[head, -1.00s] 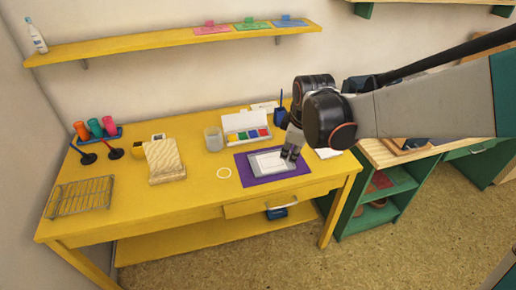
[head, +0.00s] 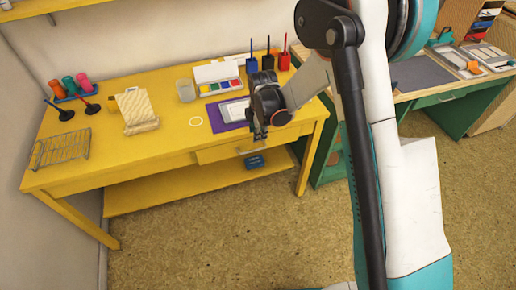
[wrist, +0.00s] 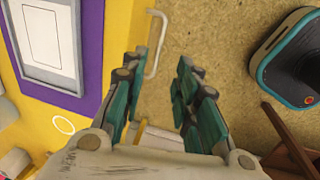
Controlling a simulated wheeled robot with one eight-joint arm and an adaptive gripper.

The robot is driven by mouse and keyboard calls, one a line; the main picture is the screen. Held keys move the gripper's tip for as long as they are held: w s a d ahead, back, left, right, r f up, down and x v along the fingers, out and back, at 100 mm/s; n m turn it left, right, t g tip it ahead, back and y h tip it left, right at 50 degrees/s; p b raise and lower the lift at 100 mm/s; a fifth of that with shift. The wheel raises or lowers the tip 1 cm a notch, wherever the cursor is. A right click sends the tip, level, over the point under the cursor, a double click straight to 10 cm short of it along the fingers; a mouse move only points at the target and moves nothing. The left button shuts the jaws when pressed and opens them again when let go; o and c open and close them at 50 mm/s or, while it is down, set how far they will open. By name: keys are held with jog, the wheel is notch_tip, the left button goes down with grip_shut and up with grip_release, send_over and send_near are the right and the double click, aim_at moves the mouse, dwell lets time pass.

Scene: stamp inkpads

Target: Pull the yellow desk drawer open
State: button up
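The yellow desk (head: 165,142) stands against the wall, and its drawer (head: 215,155) sits under the front right of the top, looking shut. In the wrist view, the pale bar handle (wrist: 155,43) lies just beyond the fingertips. My gripper (head: 261,136) is at the desk's front edge, close to the drawer and partly covering its right end. The wrist view shows the gripper (wrist: 163,62) open, with two separated fingers and nothing between them. The handle appears nearer the left finger; whether they touch cannot be told.
A purple mat (head: 215,119) with a framed white sheet lies on the desktop above the drawer. A paint box (head: 208,86) and a wire rack (head: 60,150) are also on the desk.

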jog(key=b, duration=0.4)
send_over(256, 147)
jog(key=s, duration=0.4)
notch_tip(256, 147, down, 11)
jog(key=shift+f, duration=0.1)
grip_shut()
